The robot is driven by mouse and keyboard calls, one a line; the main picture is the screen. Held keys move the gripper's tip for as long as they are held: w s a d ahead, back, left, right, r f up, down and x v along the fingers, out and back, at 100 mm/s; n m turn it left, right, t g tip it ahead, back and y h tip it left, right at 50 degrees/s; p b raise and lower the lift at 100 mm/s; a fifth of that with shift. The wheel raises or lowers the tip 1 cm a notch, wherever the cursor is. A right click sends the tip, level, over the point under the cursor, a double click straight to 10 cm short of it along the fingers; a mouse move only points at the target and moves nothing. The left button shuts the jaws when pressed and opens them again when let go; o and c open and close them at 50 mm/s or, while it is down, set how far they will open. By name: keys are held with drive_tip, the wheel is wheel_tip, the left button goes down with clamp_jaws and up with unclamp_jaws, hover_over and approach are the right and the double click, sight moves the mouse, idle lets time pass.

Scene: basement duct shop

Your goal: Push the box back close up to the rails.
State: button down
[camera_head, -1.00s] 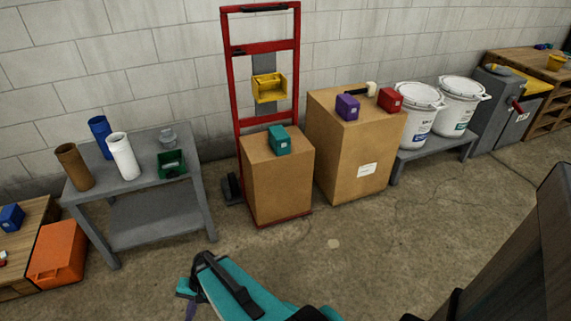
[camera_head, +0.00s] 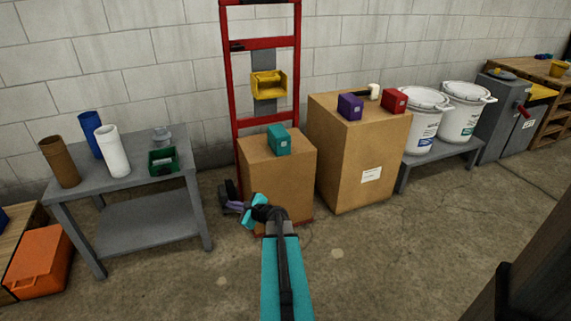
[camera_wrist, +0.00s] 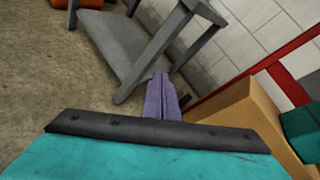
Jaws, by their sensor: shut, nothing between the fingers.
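A cardboard box (camera_head: 285,178) stands on the foot of a red hand truck (camera_head: 228,82), in front of its two upright rails. Any gap between the box's back and the rails is hidden. A small teal box (camera_head: 279,140) sits on its top, near the middle. My gripper (camera_head: 229,204) is shut and empty, low at the box's front left corner, its purple fingers pointing left in the head view. I cannot tell whether it touches the box. In the wrist view the shut fingers (camera_wrist: 161,96) point toward the grey table's leg, with the cardboard box (camera_wrist: 235,120) to their right.
A grey table (camera_head: 125,180) with tubes and a green bin stands left. A taller carton (camera_head: 355,170) with small boxes on top stands close to the right. A yellow bin (camera_head: 267,86) hangs on the hand truck. An orange crate (camera_head: 38,262) is far left. Floor in front is clear.

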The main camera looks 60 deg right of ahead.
drive_tip(key=s+d+r+m+h+b, duration=0.3)
drive_tip(key=s+d+m, duration=0.3)
drive_tip(key=d, duration=0.6)
drive_tip(key=s+d+r+m+h+b, duration=0.3)
drive_tip(key=s+d+r+m+h, duration=0.2)
drive_tip(key=s+d, duration=0.5)
drive_tip(key=shift+d+m+h, duration=0.5)
drive_tip(key=shift+d+h, duration=0.1)
drive_tip(key=shift+d, duration=0.5)
drive_tip(key=shift+w+d, duration=0.1)
drive_tip(key=shift+w, duration=0.05)
drive_tip(key=b, duration=0.3)
approach(284, 150)
drive_tip(key=x, duration=0.4)
drive_tip(key=shift+w+f, duration=0.1)
drive_tip(key=shift+f, duration=0.05)
drive_tip(key=shift+b+x, duration=0.45)
drive_tip(key=shift+x, duration=0.75)
